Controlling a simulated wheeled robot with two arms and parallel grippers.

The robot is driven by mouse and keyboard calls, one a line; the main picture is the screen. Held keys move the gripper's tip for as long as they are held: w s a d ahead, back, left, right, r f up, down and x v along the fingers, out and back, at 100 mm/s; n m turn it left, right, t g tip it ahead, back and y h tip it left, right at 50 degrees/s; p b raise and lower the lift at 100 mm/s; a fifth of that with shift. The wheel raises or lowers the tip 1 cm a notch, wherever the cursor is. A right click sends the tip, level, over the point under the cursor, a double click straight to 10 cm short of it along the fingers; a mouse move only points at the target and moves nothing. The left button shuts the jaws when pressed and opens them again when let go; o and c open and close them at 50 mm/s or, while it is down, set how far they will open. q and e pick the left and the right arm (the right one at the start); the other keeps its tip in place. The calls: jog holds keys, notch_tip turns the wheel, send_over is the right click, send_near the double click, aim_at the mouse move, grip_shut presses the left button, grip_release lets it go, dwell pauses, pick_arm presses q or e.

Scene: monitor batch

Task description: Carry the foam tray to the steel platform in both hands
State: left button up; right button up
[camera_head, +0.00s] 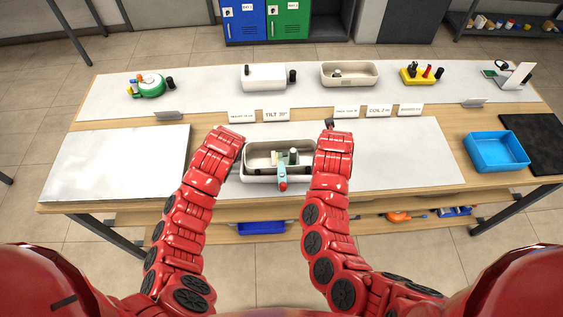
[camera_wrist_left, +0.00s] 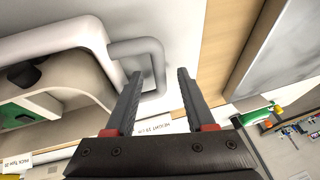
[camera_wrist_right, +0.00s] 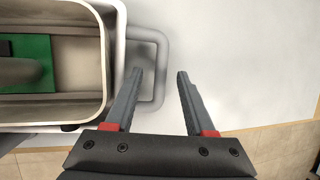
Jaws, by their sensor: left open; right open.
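The foam tray (camera_head: 262,178) is a beige-grey, rounded tray on the middle of the table, between my two arms. It holds a green part and pale pieces; a teal item with a red end (camera_head: 282,186) shows at its front edge. Each tray end has a grey loop handle, seen in the left wrist view (camera_wrist_left: 160,70) and the right wrist view (camera_wrist_right: 163,75). My left gripper (camera_wrist_left: 160,73) and right gripper (camera_wrist_right: 160,72) are open, and each appears to have the handle's outer bar between its fingers. A pale raised slab at left, seemingly the steel platform (camera_head: 115,165), is bare.
Behind stand a white box (camera_head: 264,77), another beige tray (camera_head: 349,80), a yellow holder (camera_head: 420,76) and a green device (camera_head: 148,87), with label cards (camera_head: 277,115) before them. A blue bin (camera_head: 497,151) is at right. The tabletop right of the tray is clear.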

pick_arm(q)
jog(key=shift+w+a+f, duration=0.1)
jog(key=shift+w+f, duration=0.1)
jog(key=shift+f, duration=0.3)
pick_arm(e)
jog(key=shift+w+d+f, duration=0.1)
jog(key=shift+w+f, duration=0.1)
jog(key=shift+f, duration=0.3)
pick_arm(q)
grip_shut()
pick_arm(e)
grip_shut()
dwell(0.5)
